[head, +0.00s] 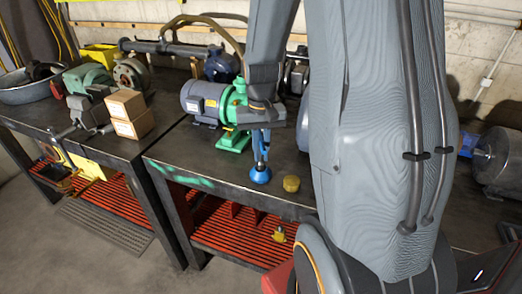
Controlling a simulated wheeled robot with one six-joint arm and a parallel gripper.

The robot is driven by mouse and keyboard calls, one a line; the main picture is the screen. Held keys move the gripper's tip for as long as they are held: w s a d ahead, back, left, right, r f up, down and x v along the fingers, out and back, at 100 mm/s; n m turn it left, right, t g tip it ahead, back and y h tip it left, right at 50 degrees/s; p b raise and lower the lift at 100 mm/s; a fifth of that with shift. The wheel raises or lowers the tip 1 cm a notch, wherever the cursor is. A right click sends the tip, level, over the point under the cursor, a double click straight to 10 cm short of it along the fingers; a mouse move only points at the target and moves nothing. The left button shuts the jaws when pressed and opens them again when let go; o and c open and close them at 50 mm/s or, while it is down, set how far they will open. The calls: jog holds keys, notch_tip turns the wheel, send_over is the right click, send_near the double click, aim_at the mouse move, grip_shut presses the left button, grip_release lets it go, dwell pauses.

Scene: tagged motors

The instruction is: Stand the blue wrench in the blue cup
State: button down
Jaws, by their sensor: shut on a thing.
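The blue cup (260,176) stands near the front edge of the dark workbench, right of the green pump base. My gripper (261,142) points down above the cup, its fingers small and dark. It is shut on the blue wrench (257,150), which hangs roughly upright as a thin blue strip. The wrench's lower end meets the cup's top in the picture. I cannot tell whether it is inside the cup or just above or behind it. The wrench's upper part is hidden by the gripper.
A brass-coloured round piece (291,184) stands just right of the cup. A grey motor with a green pump (212,102) stands close behind and left. Cardboard boxes (129,112) and a vise sit on the left bench. My arm hides much of the right side.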

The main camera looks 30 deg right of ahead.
aim_at(261, 139)
jog(key=shift+f+b, duration=0.6)
jog(key=shift+f, duration=0.75)
jog(key=c, duration=1.7)
grip_release()
jog(key=shift+r+p, duration=2.75)
jog(key=shift+r, duration=0.25)
jog(key=shift+r+b, duration=1.2)
jog(key=shift+r, duration=2.65)
